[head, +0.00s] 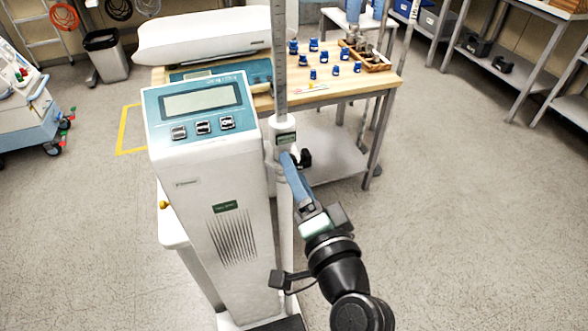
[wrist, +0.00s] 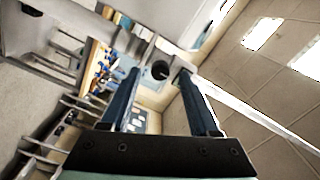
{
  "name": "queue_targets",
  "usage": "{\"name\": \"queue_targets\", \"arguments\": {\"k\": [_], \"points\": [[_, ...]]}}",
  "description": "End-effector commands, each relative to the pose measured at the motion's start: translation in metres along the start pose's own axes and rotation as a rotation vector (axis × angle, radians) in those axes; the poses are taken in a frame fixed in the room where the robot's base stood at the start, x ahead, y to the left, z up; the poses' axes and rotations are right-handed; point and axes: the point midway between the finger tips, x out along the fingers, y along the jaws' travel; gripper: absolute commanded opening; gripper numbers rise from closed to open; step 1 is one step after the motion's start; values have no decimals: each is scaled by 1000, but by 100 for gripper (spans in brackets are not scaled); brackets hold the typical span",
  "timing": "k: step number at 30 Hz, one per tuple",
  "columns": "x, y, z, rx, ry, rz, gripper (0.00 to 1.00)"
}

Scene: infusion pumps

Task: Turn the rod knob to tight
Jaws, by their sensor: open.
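The rod (head: 279,60) is a grey upright bar with ruler marks, beside the white device with a display (head: 202,110). A white collar (head: 284,137) sits on it. The rod knob (head: 305,160) is a small black piece just below the collar. In the wrist view the knob (wrist: 160,70) shows as a dark round end on a white mount. My gripper (head: 288,158) has blue fingers and reaches up to the knob from the lower right. In the wrist view my gripper (wrist: 160,72) is open, its fingertips on either side of the knob. I cannot tell whether they touch it.
A wooden table (head: 350,85) with several blue bottles (head: 313,45) and a wooden tray (head: 375,58) stands behind. A white padded unit (head: 205,35) is at the back left. Shelves (head: 500,60) line the right. The floor at right is clear.

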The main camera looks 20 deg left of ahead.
Motion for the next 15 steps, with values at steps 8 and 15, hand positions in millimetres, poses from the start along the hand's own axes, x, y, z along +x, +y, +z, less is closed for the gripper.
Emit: {"name": "queue_targets", "arguments": {"k": [8,15], "points": [[-62,2,0,0,4,4,62],[-102,1,0,0,2,3,62]]}}
